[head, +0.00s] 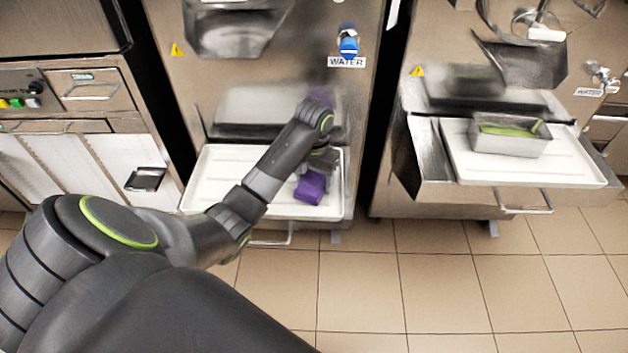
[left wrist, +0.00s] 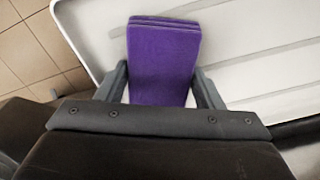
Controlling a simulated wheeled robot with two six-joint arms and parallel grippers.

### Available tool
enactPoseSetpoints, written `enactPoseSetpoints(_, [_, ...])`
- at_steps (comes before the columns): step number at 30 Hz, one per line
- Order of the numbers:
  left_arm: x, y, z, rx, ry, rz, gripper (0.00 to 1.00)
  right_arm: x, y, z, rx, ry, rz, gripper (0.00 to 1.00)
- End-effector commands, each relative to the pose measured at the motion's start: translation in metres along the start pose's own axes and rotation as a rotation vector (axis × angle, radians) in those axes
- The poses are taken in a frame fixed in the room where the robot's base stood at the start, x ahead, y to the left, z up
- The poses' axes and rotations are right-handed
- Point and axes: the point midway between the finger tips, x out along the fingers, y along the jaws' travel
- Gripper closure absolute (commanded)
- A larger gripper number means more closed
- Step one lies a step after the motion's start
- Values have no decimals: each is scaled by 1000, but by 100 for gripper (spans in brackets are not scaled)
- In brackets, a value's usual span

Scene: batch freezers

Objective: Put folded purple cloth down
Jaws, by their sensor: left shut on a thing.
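The folded purple cloth (head: 310,188) is at the white tray (head: 221,178) on the front of the middle freezer. My left gripper (head: 318,166) is above the tray, its arm reaching in from the left. In the left wrist view the cloth (left wrist: 163,60) lies between the two fingers of my left gripper (left wrist: 165,84), which are shut on its sides. The white tray (left wrist: 255,50) is right beneath the cloth; I cannot tell whether they touch. My right gripper is not in view.
The right freezer has its own white tray (head: 560,170) holding a metal pan (head: 508,143) with green content. A blue-handled water tap (head: 348,43) is on the middle freezer's front. A small black tray (head: 146,179) is at the left. The tiled floor (head: 360,290) is clear.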

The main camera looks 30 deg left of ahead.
Motion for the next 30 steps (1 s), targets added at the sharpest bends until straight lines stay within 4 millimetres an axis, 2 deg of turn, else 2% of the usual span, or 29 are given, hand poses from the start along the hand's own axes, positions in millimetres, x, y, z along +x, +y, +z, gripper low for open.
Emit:
enactPoseSetpoints(12, [2, 0, 0, 0, 0, 0, 57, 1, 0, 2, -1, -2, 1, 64])
enactPoseSetpoints(13, [3, 0, 0, 1, 0, 0, 35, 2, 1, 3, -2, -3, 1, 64])
enactPoseSetpoints(17, [3, 0, 0, 1, 1, 0, 18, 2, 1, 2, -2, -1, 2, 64])
enactPoseSetpoints(30, [-2, 0, 0, 0, 1, 0, 17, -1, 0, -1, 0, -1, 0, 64])
